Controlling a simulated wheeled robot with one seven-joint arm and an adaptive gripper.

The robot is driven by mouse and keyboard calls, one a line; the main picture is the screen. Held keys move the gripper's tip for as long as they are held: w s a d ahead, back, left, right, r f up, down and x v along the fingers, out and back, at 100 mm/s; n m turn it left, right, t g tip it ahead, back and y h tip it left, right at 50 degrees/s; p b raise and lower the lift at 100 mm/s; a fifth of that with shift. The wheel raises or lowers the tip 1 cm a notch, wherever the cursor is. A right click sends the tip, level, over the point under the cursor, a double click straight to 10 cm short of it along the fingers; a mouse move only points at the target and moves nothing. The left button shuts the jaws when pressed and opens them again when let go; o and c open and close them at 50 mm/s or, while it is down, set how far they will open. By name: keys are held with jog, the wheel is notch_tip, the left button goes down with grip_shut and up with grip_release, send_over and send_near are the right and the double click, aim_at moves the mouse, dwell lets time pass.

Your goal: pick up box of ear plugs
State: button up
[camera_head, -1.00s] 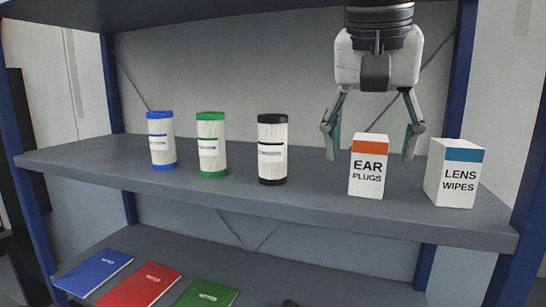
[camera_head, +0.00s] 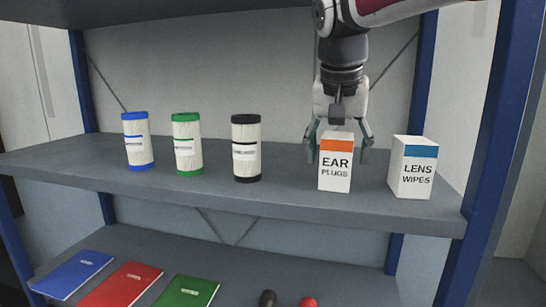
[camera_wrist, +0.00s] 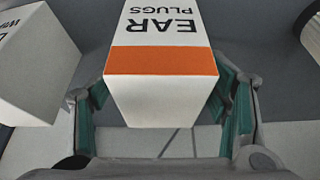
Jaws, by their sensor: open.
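The box of ear plugs (camera_head: 336,172) is white with an orange band and stands upright on the grey shelf, near its front edge. My gripper (camera_head: 339,150) is open and points down behind and above the box in the head view, with a finger showing on each side of it. In the wrist view the box (camera_wrist: 162,95) sits between the two green-padded fingers (camera_wrist: 165,110), upside down in the picture. Gaps show between the box and both pads. The box hides the lower part of the gripper in the head view.
A white lens wipes box (camera_head: 411,172) stands close on the right; it also shows in the wrist view (camera_wrist: 32,70). Blue, green and black-capped filters (camera_head: 246,150) stand to the left on the shelf (camera_head: 80,165). Notebooks (camera_head: 125,284) lie below. Blue posts frame the shelf.

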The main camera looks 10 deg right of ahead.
jog(key=shift+w+f, duration=0.1)
jog(key=shift+f, duration=0.2)
jog(key=c, duration=1.3)
jog(key=shift+r, duration=0.15)
